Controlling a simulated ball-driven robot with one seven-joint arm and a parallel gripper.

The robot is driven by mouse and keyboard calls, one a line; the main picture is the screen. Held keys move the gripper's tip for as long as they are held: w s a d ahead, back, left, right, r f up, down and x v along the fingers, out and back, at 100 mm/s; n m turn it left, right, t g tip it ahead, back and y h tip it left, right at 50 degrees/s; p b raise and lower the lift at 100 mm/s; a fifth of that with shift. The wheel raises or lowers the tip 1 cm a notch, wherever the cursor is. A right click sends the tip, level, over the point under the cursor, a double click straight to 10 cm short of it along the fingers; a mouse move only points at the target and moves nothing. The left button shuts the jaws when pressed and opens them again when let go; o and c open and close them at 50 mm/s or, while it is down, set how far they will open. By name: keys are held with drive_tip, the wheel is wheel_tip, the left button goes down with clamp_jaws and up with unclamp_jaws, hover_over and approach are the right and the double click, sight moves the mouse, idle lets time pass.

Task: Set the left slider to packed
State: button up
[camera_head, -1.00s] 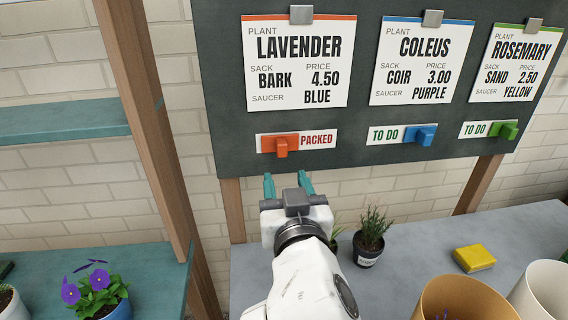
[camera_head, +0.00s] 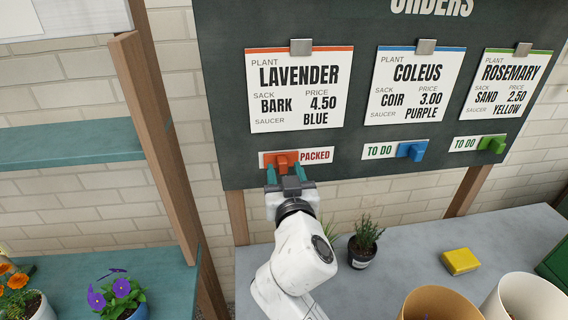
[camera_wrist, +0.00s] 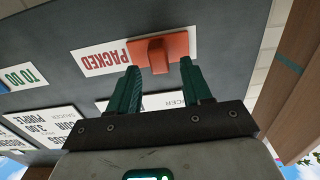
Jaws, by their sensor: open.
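The left slider (camera_head: 281,160) is orange with a protruding knob and sits at the left end of its white label strip (camera_head: 316,156). The word PACKED shows uncovered to its right. In the wrist view the slider (camera_wrist: 165,47) appears with PACKED upside down beside it. My gripper (camera_head: 285,171) is open just below the slider, its teal fingers pointing up at the board. In the wrist view my gripper (camera_wrist: 159,66) has one fingertip to each side of the knob. I cannot tell whether either finger touches it.
The dark order board (camera_head: 352,92) also carries a blue slider (camera_head: 411,151) and a green slider (camera_head: 492,145), each with TO DO showing. A wooden post (camera_head: 162,140) stands left. Below are a potted plant (camera_head: 364,243), a yellow block (camera_head: 461,261) and large pots on a grey bench.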

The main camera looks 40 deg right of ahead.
drive_tip(key=shift+x, duration=0.8)
drive_tip(key=shift+c, duration=0.2)
clamp_jaws()
